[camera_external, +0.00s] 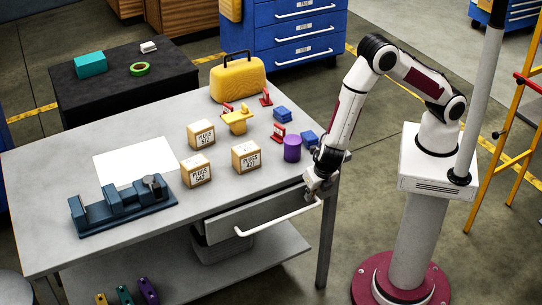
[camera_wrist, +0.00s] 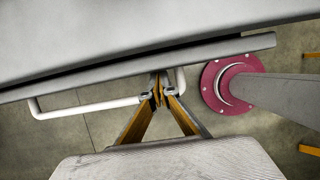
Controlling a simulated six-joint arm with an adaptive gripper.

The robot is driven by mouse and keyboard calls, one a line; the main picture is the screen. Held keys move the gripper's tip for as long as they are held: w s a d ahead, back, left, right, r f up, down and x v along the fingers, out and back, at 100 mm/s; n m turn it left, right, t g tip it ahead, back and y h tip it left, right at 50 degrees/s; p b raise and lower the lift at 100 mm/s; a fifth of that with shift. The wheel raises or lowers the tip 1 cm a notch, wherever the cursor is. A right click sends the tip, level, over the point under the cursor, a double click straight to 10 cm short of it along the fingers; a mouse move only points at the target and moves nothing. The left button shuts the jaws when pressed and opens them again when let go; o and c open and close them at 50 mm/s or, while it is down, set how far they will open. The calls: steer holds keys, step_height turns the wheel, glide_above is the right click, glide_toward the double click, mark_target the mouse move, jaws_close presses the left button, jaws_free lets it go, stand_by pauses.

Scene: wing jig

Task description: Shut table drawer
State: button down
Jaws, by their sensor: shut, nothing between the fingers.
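The grey drawer (camera_external: 262,217) is under the front edge of the table (camera_external: 75,235) in the external view. Its front stands out a little from below the tabletop; how far is hard to tell. A long white bar handle (camera_external: 280,217) runs along the drawer front. My gripper (camera_external: 318,187) is at the right end of the handle, just off the table's front edge. In the wrist view my gripper (camera_wrist: 158,92) is shut, with nothing between its fingers. Its fingertips are at the handle (camera_wrist: 90,107) near its right end; whether they touch it is unclear.
On the tabletop are boxes (camera_external: 246,156), a purple cylinder (camera_external: 292,149), a yellow case (camera_external: 238,80) and a blue fixture (camera_external: 120,205). A lower shelf (camera_external: 240,270) lies below the drawer. The floor in front of the drawer is clear.

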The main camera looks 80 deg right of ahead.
mark_target(314, 207)
steer(key=shift+s+a, duration=0.1)
steer(key=shift+s+a, duration=1.35)
steer(key=v, duration=1)
steer(key=shift+d, duration=0.1)
